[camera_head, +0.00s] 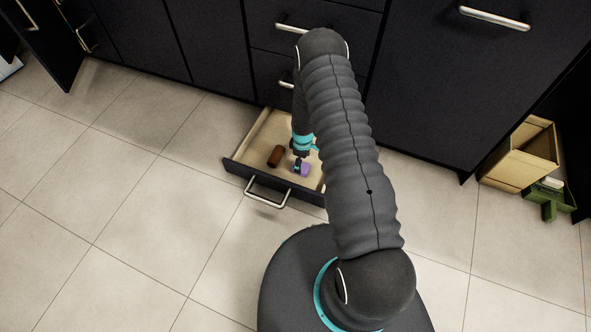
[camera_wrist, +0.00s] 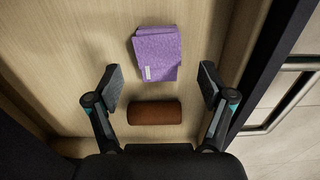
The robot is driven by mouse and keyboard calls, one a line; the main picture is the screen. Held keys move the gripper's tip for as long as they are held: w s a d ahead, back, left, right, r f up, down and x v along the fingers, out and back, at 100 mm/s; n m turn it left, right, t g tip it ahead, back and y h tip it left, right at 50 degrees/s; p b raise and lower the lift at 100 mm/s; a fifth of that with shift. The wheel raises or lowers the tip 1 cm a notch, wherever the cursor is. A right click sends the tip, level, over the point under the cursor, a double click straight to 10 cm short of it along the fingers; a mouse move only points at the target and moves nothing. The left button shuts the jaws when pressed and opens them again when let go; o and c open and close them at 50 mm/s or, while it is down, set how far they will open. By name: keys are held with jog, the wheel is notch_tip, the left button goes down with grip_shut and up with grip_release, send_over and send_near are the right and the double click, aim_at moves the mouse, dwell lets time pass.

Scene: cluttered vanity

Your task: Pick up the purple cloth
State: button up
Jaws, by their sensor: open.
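The purple cloth (camera_wrist: 157,52) lies folded on the wooden floor of an open drawer (camera_head: 233,160), with a small pale label at one edge. In the head view the cloth (camera_head: 303,168) is partly hidden by my gripper (camera_head: 298,165). In the wrist view my gripper (camera_wrist: 160,87) is open and empty, its fingers wide apart. The cloth lies beyond the fingertips, roughly centred between them in the picture. I cannot tell the height of the fingers above it.
A brown cylinder (camera_wrist: 155,112) lies in the drawer close to the cloth, between my fingers in the wrist view; it also shows in the head view (camera_head: 276,156). The drawer's front wall and handle (camera_head: 266,196) are near. A wooden box (camera_head: 518,158) stands at the right.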

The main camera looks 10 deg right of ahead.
aim_at(304, 168)
jog(key=shift+s+d+f, duration=0.1)
jog(key=shift+d+f, duration=0.15)
jog(key=shift+f, duration=1.05)
jog(key=shift+d+f, duration=0.2)
jog(key=shift+f, duration=1.05)
jog(key=c, duration=1.1)
